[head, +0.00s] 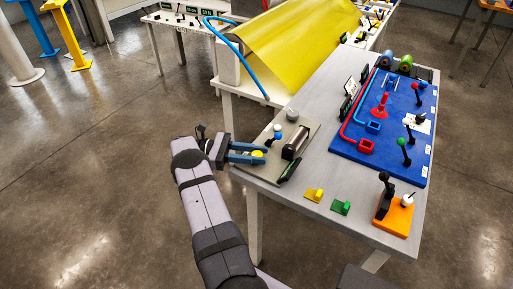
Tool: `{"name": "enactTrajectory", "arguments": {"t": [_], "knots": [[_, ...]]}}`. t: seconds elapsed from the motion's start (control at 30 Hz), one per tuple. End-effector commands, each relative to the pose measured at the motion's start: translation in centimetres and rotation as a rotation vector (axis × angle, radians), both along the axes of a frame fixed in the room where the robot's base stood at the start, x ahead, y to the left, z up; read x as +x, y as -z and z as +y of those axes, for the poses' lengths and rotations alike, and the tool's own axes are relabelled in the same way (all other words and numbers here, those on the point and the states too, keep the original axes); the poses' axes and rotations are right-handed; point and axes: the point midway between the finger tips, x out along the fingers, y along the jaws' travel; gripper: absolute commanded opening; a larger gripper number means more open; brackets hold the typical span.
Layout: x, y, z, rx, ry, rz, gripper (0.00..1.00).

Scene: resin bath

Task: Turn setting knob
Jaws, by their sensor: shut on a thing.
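A yellow knob (257,154) sits at the left edge of a grey-beige panel (306,127) on the grey table. It looks like the setting knob, but any marking is too small to read. My gripper (258,153) reaches in from the left with its blue fingers level. It is shut on the yellow knob, one finger on each side. The fingers hide part of the knob, and I cannot tell its angle.
A blue board (395,140) with levers and pipes lies to the right. Yellow (315,195) and green (341,207) pieces and an orange joystick base (395,215) stand nearer.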

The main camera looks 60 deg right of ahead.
Motion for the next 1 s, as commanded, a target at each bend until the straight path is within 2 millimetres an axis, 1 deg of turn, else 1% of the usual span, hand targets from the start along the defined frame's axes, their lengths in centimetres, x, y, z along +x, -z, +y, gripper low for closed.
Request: {"name": "enactTrajectory", "arguments": {"t": [0.03, 0.57, 0.6, 0.67, 0.7, 1.0], "knots": [[0.01, -0.21, 0.00, 0.001, 0.004, 0.000, 0.06], [0.01, 0.01, 0.01, 0.002, 0.012, 0.001, 0.06], [0.01, 0.01, 0.01, 0.002, 0.012, 0.001, 0.31], [0.01, 0.01, 0.00, 0.001, 0.012, 0.000, 0.45], [0.01, 0.01, 0.00, 0.001, 0.012, 0.000, 0.47], [0.00, -0.07, -0.01, 0.000, 0.011, 0.000, 0.47]]}}
